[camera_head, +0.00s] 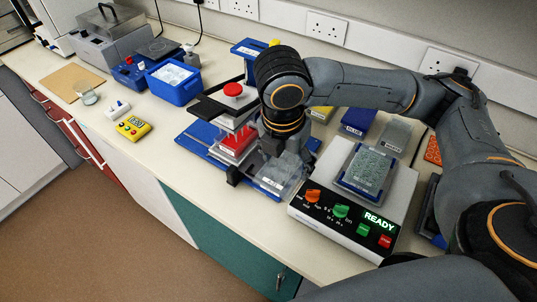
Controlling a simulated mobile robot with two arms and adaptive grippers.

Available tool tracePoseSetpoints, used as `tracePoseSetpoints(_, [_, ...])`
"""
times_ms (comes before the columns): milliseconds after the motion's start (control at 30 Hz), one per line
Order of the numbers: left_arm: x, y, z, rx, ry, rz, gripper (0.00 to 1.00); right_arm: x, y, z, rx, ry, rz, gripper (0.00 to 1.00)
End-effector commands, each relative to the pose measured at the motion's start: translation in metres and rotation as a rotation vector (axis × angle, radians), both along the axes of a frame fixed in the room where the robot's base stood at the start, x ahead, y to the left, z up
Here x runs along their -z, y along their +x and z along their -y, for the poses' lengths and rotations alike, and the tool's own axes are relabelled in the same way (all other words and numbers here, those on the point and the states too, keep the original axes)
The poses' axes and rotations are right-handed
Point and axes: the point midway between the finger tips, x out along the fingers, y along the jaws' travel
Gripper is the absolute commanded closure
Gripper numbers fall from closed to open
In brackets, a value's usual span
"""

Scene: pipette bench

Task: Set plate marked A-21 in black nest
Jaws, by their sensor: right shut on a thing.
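My right gripper (268,170) reaches down over the blue base of the pipetting stand. It is shut on a clear plate (281,184) with a small pale label too small to read. The gripper hides part of this plate. Another plate (369,170), pale with wells, sits in a blue frame on top of the white device to the right. I cannot read an A-21 mark on any plate. A dark holder (429,207) shows at the right, partly hidden by my right arm; I cannot tell if it is the black nest. My left gripper is out of view.
The white device (345,226) has knobs and a READY display. A red rack (236,143) stands on the blue base (197,143), left of my gripper. A blue bin (174,88) and yellow timer (133,128) lie further left. The front bench strip is mostly clear.

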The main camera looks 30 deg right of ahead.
Motion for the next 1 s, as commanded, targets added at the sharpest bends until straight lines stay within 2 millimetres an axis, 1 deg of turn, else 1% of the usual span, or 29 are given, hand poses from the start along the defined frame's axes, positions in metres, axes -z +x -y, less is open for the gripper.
tracePoseSetpoints(33, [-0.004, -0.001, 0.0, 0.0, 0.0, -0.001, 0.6, 0.004, 0.012, 0.005, 0.009, -0.001, -0.004, 0.58])
tracePoseSetpoints(200, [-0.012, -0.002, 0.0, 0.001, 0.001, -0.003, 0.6, 0.022, 0.053, 0.017, 0.01, 0.0, -0.003, 0.58])
tracePoseSetpoints(233, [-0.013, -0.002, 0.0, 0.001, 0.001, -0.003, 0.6, 0.025, 0.059, 0.02, 0.009, -0.002, -0.003, 0.58])
tracePoseSetpoints(300, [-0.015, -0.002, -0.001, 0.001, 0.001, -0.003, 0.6, 0.042, 0.07, 0.023, 0.007, -0.001, -0.005, 0.58])
tracePoseSetpoints(400, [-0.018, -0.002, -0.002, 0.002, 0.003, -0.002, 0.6, 0.059, 0.084, 0.027, 0.006, -0.001, -0.004, 0.58])
tracePoseSetpoints(500, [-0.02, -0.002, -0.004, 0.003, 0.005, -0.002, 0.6, 0.071, 0.094, 0.03, 0.004, 0.0, -0.002, 0.58])
tracePoseSetpoints(733, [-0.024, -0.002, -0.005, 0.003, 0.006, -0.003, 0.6, 0.089, 0.106, 0.034, 0.004, -0.001, -0.004, 0.58])
tracePoseSetpoints(800, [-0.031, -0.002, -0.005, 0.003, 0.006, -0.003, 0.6, 0.099, 0.104, 0.034, 0.002, -0.002, -0.004, 0.58])
tracePoseSetpoints(900, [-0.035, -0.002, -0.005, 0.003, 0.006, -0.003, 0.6, 0.111, 0.104, 0.034, 0.002, -0.001, -0.002, 0.58])
tracePoseSetpoints(1000, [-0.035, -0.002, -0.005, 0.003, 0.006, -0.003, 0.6, 0.116, 0.105, 0.033, 0.002, 0.0, 0.0, 0.58])
